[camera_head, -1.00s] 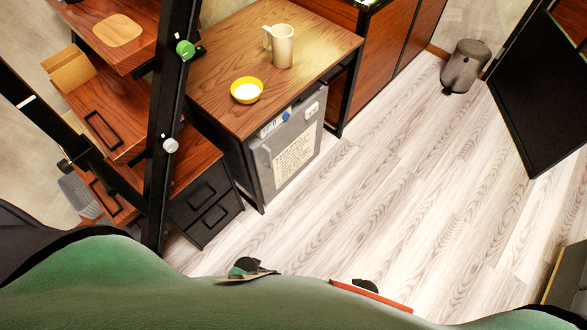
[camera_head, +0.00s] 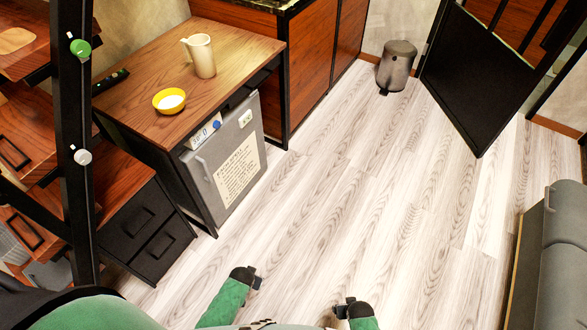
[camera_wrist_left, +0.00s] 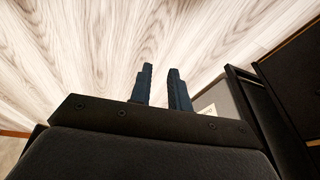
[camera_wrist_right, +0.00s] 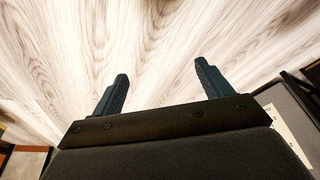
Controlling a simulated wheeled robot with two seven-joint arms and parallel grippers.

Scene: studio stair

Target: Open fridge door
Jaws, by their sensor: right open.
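The small grey fridge (camera_head: 240,140) stands under a wooden-topped table, its door shut. A pale upright handle (camera_head: 203,168) is on the left of its front, beside a paper notice (camera_head: 237,174). Part of the fridge also shows at the right of the right wrist view (camera_wrist_right: 290,108). My left gripper (camera_head: 257,278) is over the floor in front of the fridge, apart from it. In the left wrist view its fingers (camera_wrist_left: 161,85) have a narrow, empty gap. My right gripper (camera_head: 342,306) is farther right; its fingers (camera_wrist_right: 160,85) are wide apart and empty.
The table (camera_head: 150,75) carries a yellow bowl (camera_head: 169,101) and a pale pitcher (camera_head: 201,55). A black drawer unit (camera_head: 150,225) stands left of the fridge. A bin (camera_head: 397,68) and a grey sofa (camera_head: 560,240) are to the right. Open floor (camera_head: 350,200) lies between.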

